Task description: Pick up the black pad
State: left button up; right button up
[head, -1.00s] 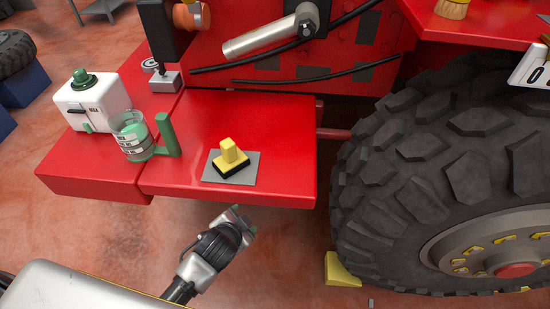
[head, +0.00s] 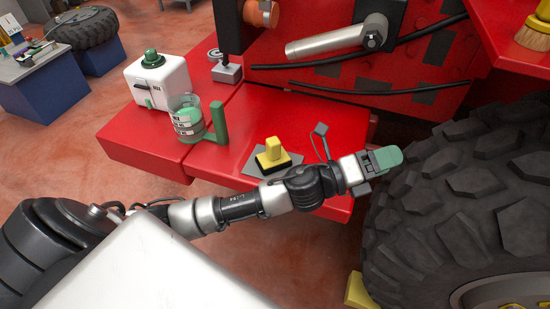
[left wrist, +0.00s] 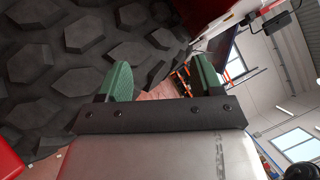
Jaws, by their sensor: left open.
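The black pad (head: 281,163) has a yellow block handle on top. It sits on a grey sheet (head: 256,171) on the red truck step. My left arm passes in front of the step, just nearer than the pad. My left gripper (head: 388,159), with green fingertips, is to the right of the pad, beside the big tyre and clear of the pad. In the left wrist view the two green fingers (left wrist: 163,82) are apart with nothing between them; the pad is not visible there. My right gripper is not in view.
The big black tyre (head: 460,190) stands close to my left gripper. On the step's left are a white canister (head: 158,82) and a clear jug (head: 187,120) with a green handle. A yellow wedge (head: 355,291) lies by the tyre. The red step (head: 260,105) behind the pad is clear.

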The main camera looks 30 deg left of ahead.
pick_arm(q)
jog(key=s+d+m+g+h, duration=0.1)
jog(key=d+m+g+h, duration=0.2)
jog(key=m+g, duration=0.85)
jog(key=m+g+y, duration=0.3)
jog(key=m+y, duration=1.4)
send_over(273, 140)
jog(key=shift+d+f, duration=0.2)
jog(key=shift+f, duration=0.4)
jog(key=shift+d+f, duration=0.2)
jog(key=shift+f, duration=0.35)
jog(key=f, duration=0.4)
jog(key=shift+a+f+p, duration=0.4)
notch_tip(273, 140, down, 6)
jog(key=shift+r+p, duration=0.1)
jog(key=shift+p, duration=0.95)
jog(key=c, duration=1.2)
jog(key=shift+r, duration=0.1)
